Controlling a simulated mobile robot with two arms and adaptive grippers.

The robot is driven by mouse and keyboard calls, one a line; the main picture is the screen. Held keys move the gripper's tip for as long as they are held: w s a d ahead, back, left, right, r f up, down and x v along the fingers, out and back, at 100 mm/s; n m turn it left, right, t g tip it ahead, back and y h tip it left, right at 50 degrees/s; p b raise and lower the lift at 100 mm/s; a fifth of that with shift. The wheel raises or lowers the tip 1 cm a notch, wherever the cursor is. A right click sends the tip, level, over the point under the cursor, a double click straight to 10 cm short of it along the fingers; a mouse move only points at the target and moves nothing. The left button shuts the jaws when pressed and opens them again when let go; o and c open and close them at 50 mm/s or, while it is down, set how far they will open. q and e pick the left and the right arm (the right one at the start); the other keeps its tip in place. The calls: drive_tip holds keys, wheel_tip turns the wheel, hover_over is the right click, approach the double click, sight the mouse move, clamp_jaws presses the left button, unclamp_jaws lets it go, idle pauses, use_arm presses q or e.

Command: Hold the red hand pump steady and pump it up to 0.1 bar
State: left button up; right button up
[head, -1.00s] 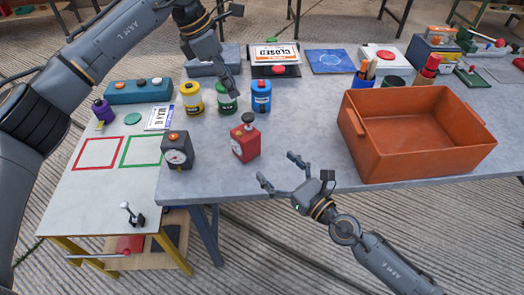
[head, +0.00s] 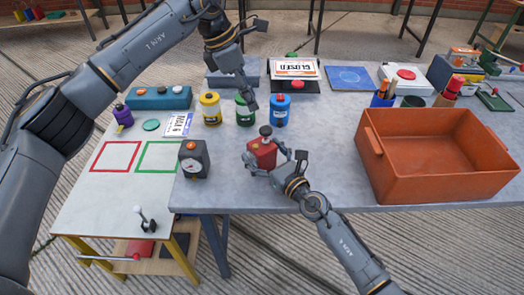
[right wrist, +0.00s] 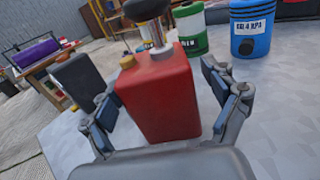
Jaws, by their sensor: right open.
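The red hand pump (head: 262,152) stands upright on the grey table near its front edge, with a black knob (head: 265,130) on top. In the right wrist view the pump (right wrist: 160,95) sits between the spread fingers of my right gripper (right wrist: 158,100), with a visible gap on its right. My right gripper (head: 273,163) is open around the pump's lower body. My left gripper (head: 251,103) points down in front of the green canister, behind the pump and above the table; its finger opening is unclear. A dark gauge box (head: 193,158) with a white dial stands left of the pump; its reading is too small.
Yellow (head: 210,109), green (head: 244,112) and blue (head: 280,111) canisters stand behind the pump. A large orange crate (head: 370,165) takes up the right of the table. The lower white side table (head: 105,205) has outlined squares. Bare tabletop lies between pump and crate.

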drive_tip(key=c, duration=1.7)
use_arm(q)
clamp_jaws()
idle(0.3)
